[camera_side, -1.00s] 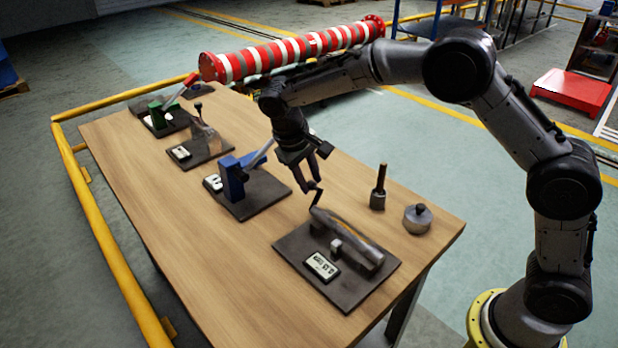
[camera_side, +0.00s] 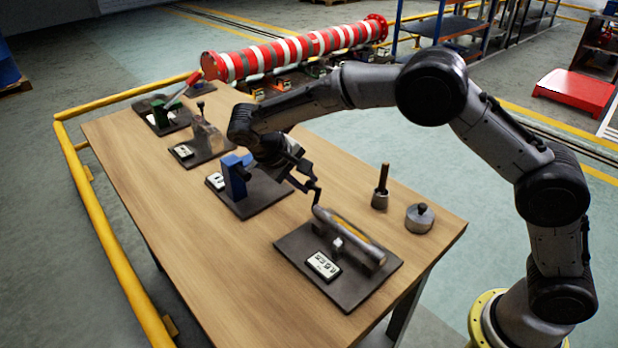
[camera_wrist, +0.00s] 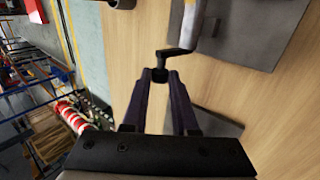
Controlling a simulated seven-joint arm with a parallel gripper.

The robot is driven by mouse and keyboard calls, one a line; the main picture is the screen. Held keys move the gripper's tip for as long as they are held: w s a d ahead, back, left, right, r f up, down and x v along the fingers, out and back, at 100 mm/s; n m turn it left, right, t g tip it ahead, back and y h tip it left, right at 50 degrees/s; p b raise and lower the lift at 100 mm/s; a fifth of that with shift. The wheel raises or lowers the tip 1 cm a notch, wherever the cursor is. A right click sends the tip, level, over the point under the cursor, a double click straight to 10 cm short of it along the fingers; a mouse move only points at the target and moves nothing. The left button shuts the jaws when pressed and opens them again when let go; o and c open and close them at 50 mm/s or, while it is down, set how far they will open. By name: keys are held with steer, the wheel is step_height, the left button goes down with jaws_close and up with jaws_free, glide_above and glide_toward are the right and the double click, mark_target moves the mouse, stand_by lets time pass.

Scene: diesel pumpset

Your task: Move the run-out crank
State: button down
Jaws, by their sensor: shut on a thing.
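The run-out crank (camera_side: 317,201) is a thin bent grey arm at the left end of a cylinder (camera_side: 345,233) mounted on a dark base plate (camera_side: 365,290). In the wrist view the crank (camera_wrist: 178,52) comes off the cylinder's end and bends toward my gripper. My gripper (camera_side: 311,182) is at the crank's free end, to the upper left of the cylinder. In the wrist view its two fingertips (camera_wrist: 160,75) are closed on the dark knob of the crank. The exact contact faces are hidden between the fingers.
A blue device (camera_side: 235,180) on its own plate stands just left of my gripper. A stemmed tool (camera_side: 381,187) and a round lidded weight (camera_side: 419,217) stand on the table's right side. Other fixtures (camera_side: 200,145) stand farther back. The front left of the table (camera_side: 220,255) is clear.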

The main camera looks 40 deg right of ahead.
steer(key=shift+a+f+h, duration=0.1)
steer(key=shift+a+h, duration=0.85)
steer(key=shift+h, duration=0.65)
steer(key=c, duration=0.7)
jaws_free()
steer(key=v, duration=1.3)
steer(key=shift+a+r, duration=0.2)
steer(key=shift+a, duration=0.15)
